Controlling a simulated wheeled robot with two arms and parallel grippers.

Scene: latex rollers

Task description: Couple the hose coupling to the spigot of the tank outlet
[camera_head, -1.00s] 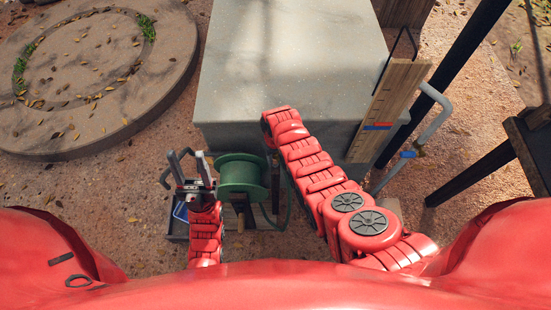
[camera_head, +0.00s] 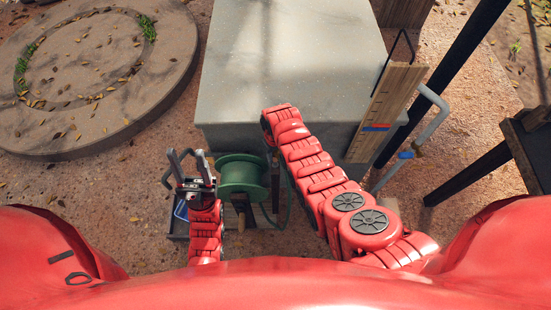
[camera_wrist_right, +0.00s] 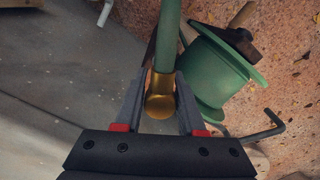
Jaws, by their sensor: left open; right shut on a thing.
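In the right wrist view, my right gripper (camera_wrist_right: 160,112) is shut on the brass hose coupling (camera_wrist_right: 160,95) at the end of a green hose (camera_wrist_right: 167,38). The hose runs away from the coupling toward the top of the picture. A short pale bent pipe (camera_wrist_right: 105,12) shows at the upper left by a grey surface; I cannot tell if it is the outlet spigot. It is apart from the coupling. In the head view, my right gripper and the coupling are hidden at the end of my right arm, by the grey tank block (camera_head: 290,70). My left gripper (camera_head: 190,165) is open and empty.
A green hose reel (camera_head: 242,178) stands right of my left gripper and also shows in the right wrist view (camera_wrist_right: 208,75). A wooden gauge board (camera_head: 388,108) and a grey pipe (camera_head: 436,115) with a blue part stand at the tank's right. A round slab lies left.

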